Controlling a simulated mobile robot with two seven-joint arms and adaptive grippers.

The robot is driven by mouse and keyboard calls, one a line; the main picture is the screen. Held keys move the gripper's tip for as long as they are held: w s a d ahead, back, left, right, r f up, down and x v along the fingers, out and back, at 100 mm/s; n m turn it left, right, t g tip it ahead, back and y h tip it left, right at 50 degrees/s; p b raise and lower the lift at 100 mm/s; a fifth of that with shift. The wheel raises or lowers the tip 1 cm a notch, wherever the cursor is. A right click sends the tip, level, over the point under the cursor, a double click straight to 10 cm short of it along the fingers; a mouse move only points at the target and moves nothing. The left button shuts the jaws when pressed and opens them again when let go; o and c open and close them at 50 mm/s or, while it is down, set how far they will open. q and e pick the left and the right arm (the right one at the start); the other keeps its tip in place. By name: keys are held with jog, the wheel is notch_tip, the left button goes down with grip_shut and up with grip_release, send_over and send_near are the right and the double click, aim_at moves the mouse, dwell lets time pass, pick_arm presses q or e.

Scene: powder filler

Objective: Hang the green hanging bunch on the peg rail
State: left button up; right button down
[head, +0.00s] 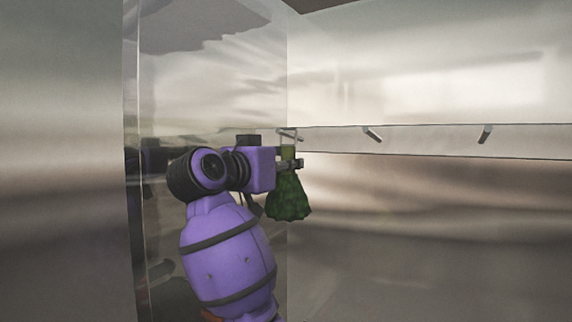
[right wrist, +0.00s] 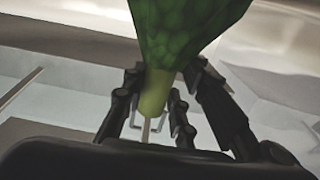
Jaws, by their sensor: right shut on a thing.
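The green hanging bunch (head: 289,199) hangs leaves down from my right gripper (head: 290,163) in the head view. My right gripper is shut on its pale stem, just in front of the rail's left end. A thin wire loop (head: 288,135) stands above the stem, at the height of the rail. In the right wrist view the leaves (right wrist: 185,30) fill the top, and the stem (right wrist: 156,93) sits between the fingers (right wrist: 157,100). I cannot tell whether the loop is around a peg. The peg rail (head: 430,140) runs along the back wall. My left gripper is not in view.
Two bare pegs, a middle one (head: 372,134) and a right one (head: 485,134), stick out of the rail. A shiny metal wall panel (head: 215,90) stands close on the left of my arm. The space right of the bunch is clear.

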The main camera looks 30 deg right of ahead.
jog(key=c, duration=1.3)
grip_release()
jog(key=shift+c, duration=0.2)
